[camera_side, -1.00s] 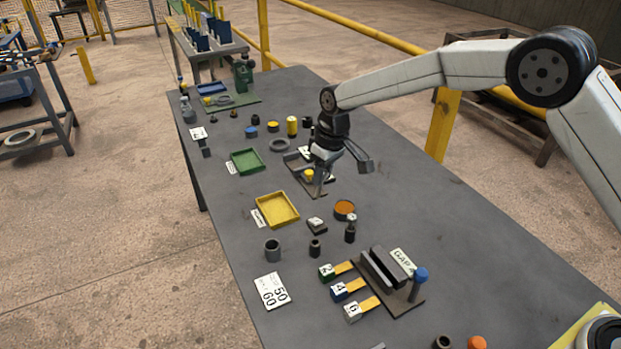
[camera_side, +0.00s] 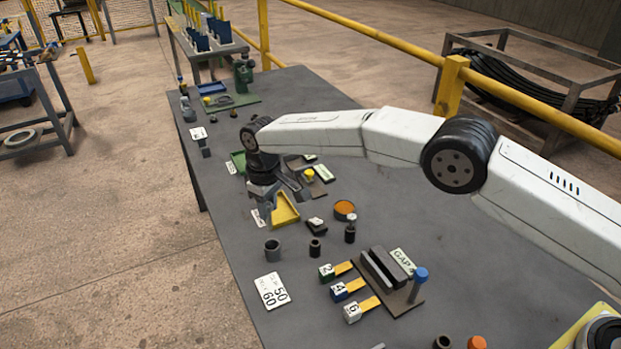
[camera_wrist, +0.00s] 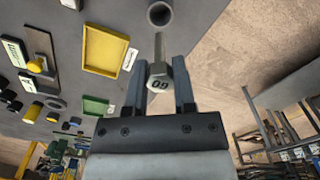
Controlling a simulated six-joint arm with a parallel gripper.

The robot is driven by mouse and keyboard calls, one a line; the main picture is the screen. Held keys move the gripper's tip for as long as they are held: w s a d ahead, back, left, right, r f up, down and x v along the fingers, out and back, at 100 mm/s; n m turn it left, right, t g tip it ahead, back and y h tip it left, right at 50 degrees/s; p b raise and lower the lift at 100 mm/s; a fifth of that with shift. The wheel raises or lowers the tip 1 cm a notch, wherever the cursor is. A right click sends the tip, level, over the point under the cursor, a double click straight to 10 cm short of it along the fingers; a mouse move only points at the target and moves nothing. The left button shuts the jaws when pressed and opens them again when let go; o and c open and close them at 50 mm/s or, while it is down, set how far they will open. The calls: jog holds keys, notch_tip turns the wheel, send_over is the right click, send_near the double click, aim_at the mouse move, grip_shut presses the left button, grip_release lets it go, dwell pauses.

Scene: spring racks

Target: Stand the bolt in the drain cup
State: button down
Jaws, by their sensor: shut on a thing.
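My gripper (camera_wrist: 160,66) is shut on a bolt (camera_wrist: 159,84), seen in the wrist view. The bolt's hex head bears a number that looks like 60, and its shank points to the top of that view. A grey open-topped cup (camera_wrist: 159,12), which I take as the drain cup, shows just past the shank's end and apart from it. In the side view this cup (camera_side: 272,249) stands upright on the table. My gripper (camera_side: 272,205) is above and behind it there, beside the yellow tray. The bolt is hard to make out in the side view.
The yellow tray (camera_side: 285,221) is partly covered by my gripper. A small black cup (camera_side: 314,248) stands right of the grey cup. A white card (camera_side: 271,291) marked 50 and 60 lies in front. A gap fixture (camera_side: 381,266) stands at the right. The table left of the cup is narrow.

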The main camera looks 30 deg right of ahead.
aim_at(270, 229)
jog(key=shift+f, duration=0.15)
jog(key=shift+f, duration=2.35)
jog(key=shift+f, duration=2.1)
dwell(3.4)
